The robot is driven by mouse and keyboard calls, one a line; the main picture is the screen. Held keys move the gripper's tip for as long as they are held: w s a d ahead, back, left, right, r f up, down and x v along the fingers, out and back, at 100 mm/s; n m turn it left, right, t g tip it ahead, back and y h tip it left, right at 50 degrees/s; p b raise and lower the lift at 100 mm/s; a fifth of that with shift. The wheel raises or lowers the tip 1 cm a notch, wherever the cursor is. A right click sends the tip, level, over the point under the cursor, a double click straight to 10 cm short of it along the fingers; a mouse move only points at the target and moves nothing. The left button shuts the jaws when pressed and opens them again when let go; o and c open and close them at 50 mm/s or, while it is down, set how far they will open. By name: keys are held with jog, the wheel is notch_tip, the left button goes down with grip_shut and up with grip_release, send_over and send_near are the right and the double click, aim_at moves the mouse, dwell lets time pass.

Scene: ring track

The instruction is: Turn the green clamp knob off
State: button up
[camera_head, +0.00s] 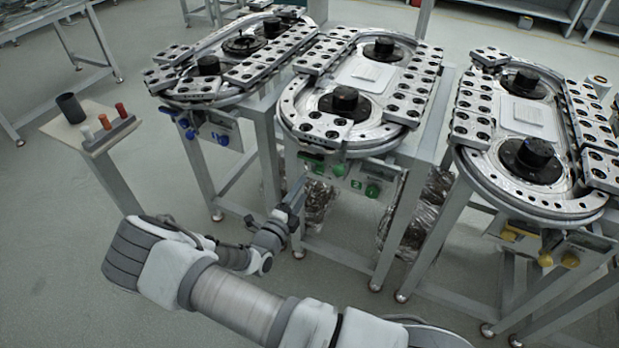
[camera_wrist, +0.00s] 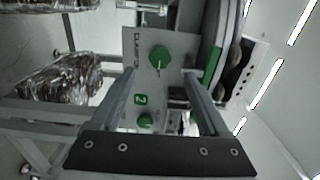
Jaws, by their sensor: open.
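In the wrist view, the knob beside the panel's lettering (camera_wrist: 160,58) appears just beyond and between my fingertips. The other knob (camera_wrist: 145,120) shows lower, between my fingers. My gripper (camera_head: 296,192) is open and empty, in front of and left of the panel. It also shows in the wrist view (camera_wrist: 159,74), fingers apart, touching neither knob.
Blue knobs (camera_head: 190,134) are on the left station and yellow knobs (camera_head: 545,259) on the right one. A small stand (camera_head: 72,136) holds a dark cup and coloured pieces at left. Table legs and foil-wrapped bundles (camera_head: 318,203) stand below the panel.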

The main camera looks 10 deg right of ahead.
jog(key=v, duration=0.8)
jog(key=shift+s, duration=0.3)
jog(key=shift+a, duration=0.15)
jog(key=s+d+r+m+g+p, duration=0.1)
jog(key=s+d+r+m+g, duration=0.25)
jog(key=r+m+g, duration=0.35)
jog(key=s+d+r+m+g+p, duration=0.15)
jog(key=d+r+m, duration=0.3)
jog(key=m, duration=0.55)
jog(key=s+d+r+m+g, duration=0.3)
jog(key=r+m+g, duration=0.2)
jog(key=r+m, duration=0.25)
jog(key=s+r+m+t+y+p, duration=0.1)
jog(key=s+r+m+y, duration=0.4)
jog(key=r+m, duration=0.5)
jog(key=s+r+m+t+y+p, duration=0.1)
jog(key=s+r+m+t+y, duration=0.2)
jog(key=s+r+m+y, duration=0.2)
jog(key=s+r+m, duration=0.3)
jog(key=r+m, duration=0.2)
jog(key=m, duration=0.2)
jog(key=shift+s+a+y+p, duration=0.2)
jog(key=shift+s+y+p, duration=0.1)
jog(key=shift+s, duration=0.05)
